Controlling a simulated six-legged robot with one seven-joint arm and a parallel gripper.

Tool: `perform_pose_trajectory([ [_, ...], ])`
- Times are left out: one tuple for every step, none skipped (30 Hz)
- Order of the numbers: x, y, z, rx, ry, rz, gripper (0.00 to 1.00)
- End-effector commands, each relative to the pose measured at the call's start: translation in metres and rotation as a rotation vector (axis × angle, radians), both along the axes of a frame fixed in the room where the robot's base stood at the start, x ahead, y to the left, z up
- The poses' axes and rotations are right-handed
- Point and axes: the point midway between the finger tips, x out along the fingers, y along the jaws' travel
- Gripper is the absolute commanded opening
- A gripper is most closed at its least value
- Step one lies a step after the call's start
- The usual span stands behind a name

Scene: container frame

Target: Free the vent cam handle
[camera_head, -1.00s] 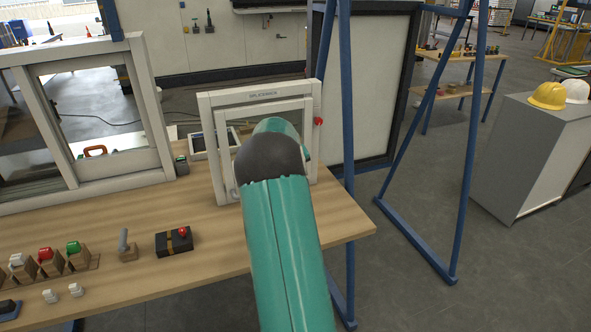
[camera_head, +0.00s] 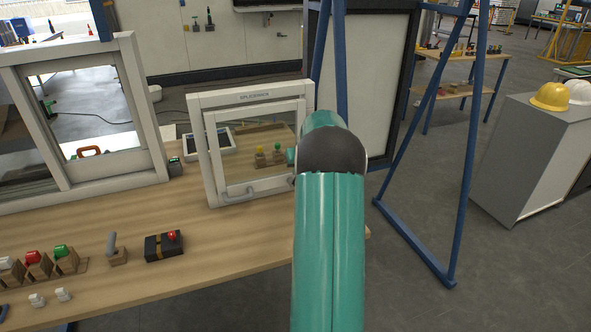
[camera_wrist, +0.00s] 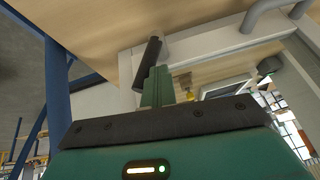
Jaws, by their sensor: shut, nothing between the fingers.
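The small white framed vent (camera_head: 250,96) stands upright on the bench, with a grey pull handle (camera_head: 238,196) on its lower rail. This handle also shows at the top right of the wrist view (camera_wrist: 268,14). A dark bar (camera_wrist: 150,58), which looks like the cam handle, stands against the white frame near its corner in the wrist view. My gripper (camera_wrist: 157,82) is shut and empty, its green fingers right beside the dark bar. I cannot tell if they touch. In the head view my arm hides the gripper and the vent's right side.
A larger white window frame (camera_head: 150,105) stands at left. On the wooden bench (camera_head: 215,255) are a black box with a red button (camera_head: 163,246), a grey lever on a block (camera_head: 115,250) and several coloured switches. A blue stand (camera_head: 465,150) is at right.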

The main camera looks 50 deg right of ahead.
Motion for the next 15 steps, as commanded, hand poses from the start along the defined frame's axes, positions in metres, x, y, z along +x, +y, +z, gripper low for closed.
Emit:
perform_pose_trajectory([
  [-0.005,-0.007,-0.002,0.041,-0.024,-0.007,0.0],
  [-0.006,-0.008,-0.003,0.066,-0.039,-0.009,0.0],
  [-0.007,-0.01,-0.004,0.099,-0.059,-0.007,0.0],
  [-0.009,-0.012,-0.005,0.123,-0.073,-0.007,0.0],
  [-0.009,-0.014,-0.005,0.148,-0.088,-0.007,0.0],
  [-0.011,-0.016,-0.007,0.181,-0.106,-0.007,0.0],
  [-0.012,-0.018,-0.007,0.206,-0.122,-0.005,0.0],
  [-0.013,-0.02,-0.008,0.23,-0.136,-0.006,0.0],
  [-0.014,-0.022,-0.009,0.261,-0.156,-0.006,0.0],
  [-0.016,-0.024,-0.01,0.287,-0.169,-0.006,0.0],
  [-0.016,-0.026,-0.012,0.31,-0.184,-0.005,0.0],
  [-0.018,-0.028,-0.013,0.34,-0.201,-0.005,0.0],
  [-0.018,-0.029,-0.014,0.363,-0.215,-0.004,0.0],
  [-0.019,-0.031,-0.015,0.384,-0.227,-0.003,0.0],
  [-0.021,-0.033,-0.017,0.412,-0.244,-0.005,0.0],
])
